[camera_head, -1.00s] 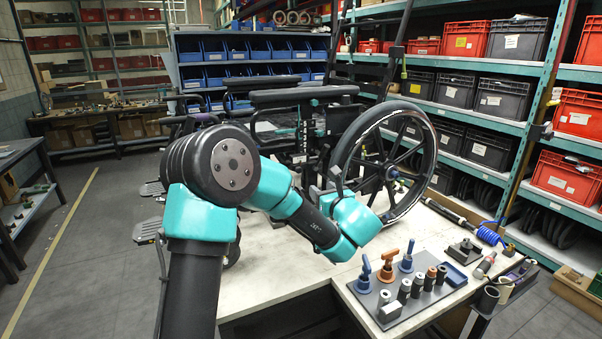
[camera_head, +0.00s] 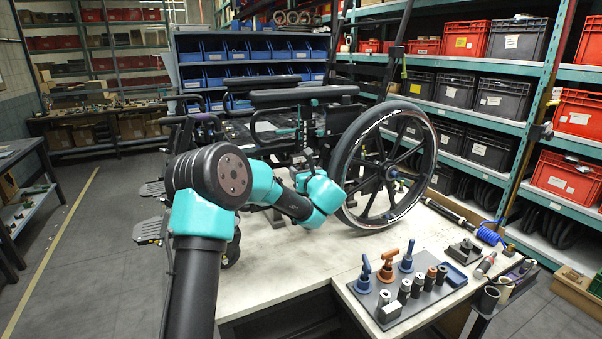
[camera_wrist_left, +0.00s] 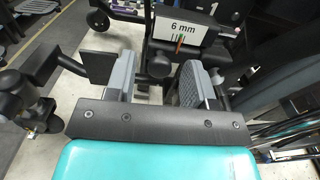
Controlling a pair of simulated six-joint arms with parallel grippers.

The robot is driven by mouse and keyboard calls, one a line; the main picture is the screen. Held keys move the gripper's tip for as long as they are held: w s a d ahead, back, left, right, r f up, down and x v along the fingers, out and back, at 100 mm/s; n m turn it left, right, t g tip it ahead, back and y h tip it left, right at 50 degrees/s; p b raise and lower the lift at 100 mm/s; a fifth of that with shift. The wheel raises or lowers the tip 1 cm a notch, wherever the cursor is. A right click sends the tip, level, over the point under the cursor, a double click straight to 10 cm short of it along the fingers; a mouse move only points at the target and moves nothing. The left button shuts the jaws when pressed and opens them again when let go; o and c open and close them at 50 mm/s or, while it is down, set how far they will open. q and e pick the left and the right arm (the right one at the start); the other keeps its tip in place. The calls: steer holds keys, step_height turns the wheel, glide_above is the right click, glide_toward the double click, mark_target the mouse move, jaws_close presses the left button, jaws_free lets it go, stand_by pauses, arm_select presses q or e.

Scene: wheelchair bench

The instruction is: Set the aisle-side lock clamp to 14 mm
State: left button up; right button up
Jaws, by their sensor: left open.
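The wheelchair stands on the bench, its large wheel (camera_head: 429,158) facing me. My left gripper (camera_head: 309,157) is beside the frame, left of that wheel, with its fingers partly hidden in the head view. In the left wrist view, its two grey fingers (camera_wrist_left: 155,80) are apart. A dark rounded knob (camera_wrist_left: 160,65) shows between and slightly beyond them; I cannot tell whether either finger touches it. My right gripper is not shown.
A dark tray (camera_head: 350,287) with blue and orange handled tools and several cylinders lies at the bench's front right. A small caster wheel (camera_wrist_left: 38,114) is left of the gripper in the wrist view. The pale bench top (camera_head: 270,270) in front is clear.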

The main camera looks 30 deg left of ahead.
arm_select(q)
steer(key=shift+c, duration=0.5)
jaws_close()
